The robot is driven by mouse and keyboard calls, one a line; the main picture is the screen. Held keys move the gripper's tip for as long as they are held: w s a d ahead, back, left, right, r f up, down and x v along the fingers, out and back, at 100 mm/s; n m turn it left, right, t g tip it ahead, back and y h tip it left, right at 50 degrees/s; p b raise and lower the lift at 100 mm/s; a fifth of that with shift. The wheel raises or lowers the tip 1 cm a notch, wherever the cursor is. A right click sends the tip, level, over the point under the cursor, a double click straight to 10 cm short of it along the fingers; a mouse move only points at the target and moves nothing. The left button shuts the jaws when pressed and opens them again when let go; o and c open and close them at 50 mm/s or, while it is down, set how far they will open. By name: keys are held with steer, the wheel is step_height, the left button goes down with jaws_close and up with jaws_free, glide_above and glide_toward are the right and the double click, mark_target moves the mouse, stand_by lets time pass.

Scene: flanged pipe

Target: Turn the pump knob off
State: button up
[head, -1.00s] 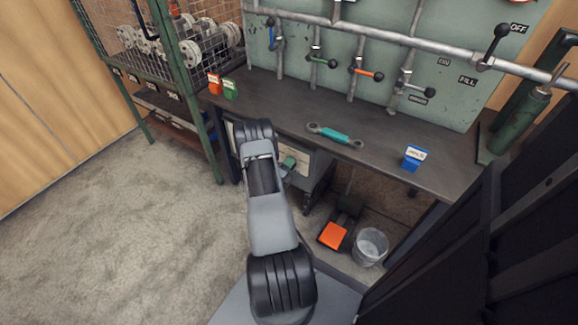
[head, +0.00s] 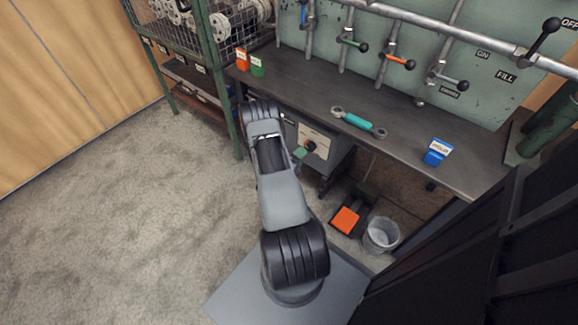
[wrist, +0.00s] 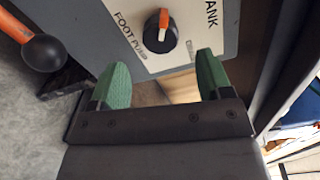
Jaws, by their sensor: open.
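The pump knob (wrist: 160,34) is black and round with an orange pointer mark at its upper edge. It sits on a pale plate (wrist: 205,20) lettered "FOOT PUMP" and "TANK" in the wrist view. In the head view the knob (head: 309,147) is a small dark spot on the cabinet front under the bench. My gripper (wrist: 160,80) is open, its two green fingers apart with nothing between them. In the wrist view the knob lies beyond the fingertips, apart from them. In the head view only a green finger of my gripper (head: 300,153) shows beside the plate.
An orange-ended lever with a black ball (wrist: 43,52) is at the left of the wrist view. A green wrench (head: 358,122) and blue box (head: 437,152) lie on top. Floor at left is clear.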

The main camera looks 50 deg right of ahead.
steer(key=a+p, duration=0.1)
steer(key=a, duration=0.6)
steer(key=shift+a, duration=0.15)
stand_by(0.3)
steer(key=a+r+m+g+y+p, duration=0.3)
steer(key=r+m+p, duration=0.5)
steer(key=r, duration=0.8)
steer(key=a+r+m+g+y+p, duration=0.35)
steer(key=r+m+p, duration=0.45)
steer(key=r, duration=0.9)
steer(key=a+r+m+t+y+p, duration=0.5)
steer(key=a+r+m, duration=0.3)
steer(key=a+r, duration=0.3)
steer(key=a+r+m+t+y+p, duration=0.5)
steer(key=a+r+m, duration=0.4)
steer(key=r, duration=0.7)
steer(key=s+a+y+p, duration=0.1)
steer(key=a+p, duration=0.1)
steer(key=a, duration=0.1)
steer(key=shift+a+r+p, duration=0.15)
steer(key=shift+r+p, duration=0.15)
steer(key=shift+r, duration=0.1)
steer(key=shift+y, duration=0.25)
